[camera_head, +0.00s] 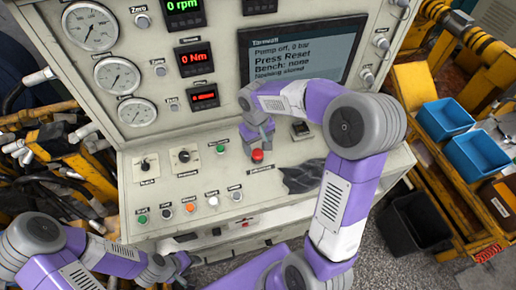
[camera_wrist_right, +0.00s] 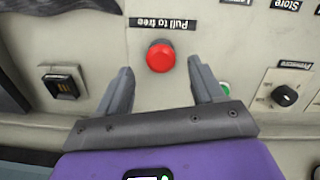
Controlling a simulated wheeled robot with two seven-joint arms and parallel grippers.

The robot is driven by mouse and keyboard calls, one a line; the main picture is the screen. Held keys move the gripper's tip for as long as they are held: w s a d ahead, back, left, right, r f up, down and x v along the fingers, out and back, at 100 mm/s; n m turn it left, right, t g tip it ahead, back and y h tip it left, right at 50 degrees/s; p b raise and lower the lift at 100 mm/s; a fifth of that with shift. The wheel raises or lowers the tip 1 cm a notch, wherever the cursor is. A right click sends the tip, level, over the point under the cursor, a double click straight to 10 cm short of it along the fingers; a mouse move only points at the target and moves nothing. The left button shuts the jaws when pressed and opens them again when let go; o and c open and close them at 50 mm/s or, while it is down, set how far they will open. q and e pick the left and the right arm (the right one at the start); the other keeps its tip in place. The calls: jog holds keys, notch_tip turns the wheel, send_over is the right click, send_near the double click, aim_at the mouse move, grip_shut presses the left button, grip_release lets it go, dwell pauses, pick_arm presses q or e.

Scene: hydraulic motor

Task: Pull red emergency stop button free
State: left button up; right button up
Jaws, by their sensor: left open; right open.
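The red emergency stop button (camera_head: 257,155) sits on the sloped control desk of the grey console, just below my right gripper in the head view. In the right wrist view the button (camera_wrist_right: 161,56) shows beside a black label reading "Pull to free" (camera_wrist_right: 163,23). My right gripper (camera_head: 258,136) is open. In its wrist view the two fingers (camera_wrist_right: 160,84) stand on either side of the button's line, with the button between and slightly beyond them; contact is not visible. My left gripper (camera_head: 182,262) is low at the left, in front of the console, apart from the button.
The console desk (camera_head: 200,172) carries knobs (camera_head: 184,156), several small coloured buttons (camera_head: 212,201) and a black switch (camera_head: 300,129). A dark cloth-like item (camera_head: 302,177) lies right of the red button. A display screen (camera_head: 305,52) and gauges (camera_head: 118,76) are on the upright panel.

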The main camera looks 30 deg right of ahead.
aim_at(257, 154)
jog(key=shift+a+r, duration=0.1)
jog(key=shift+r, duration=2.05)
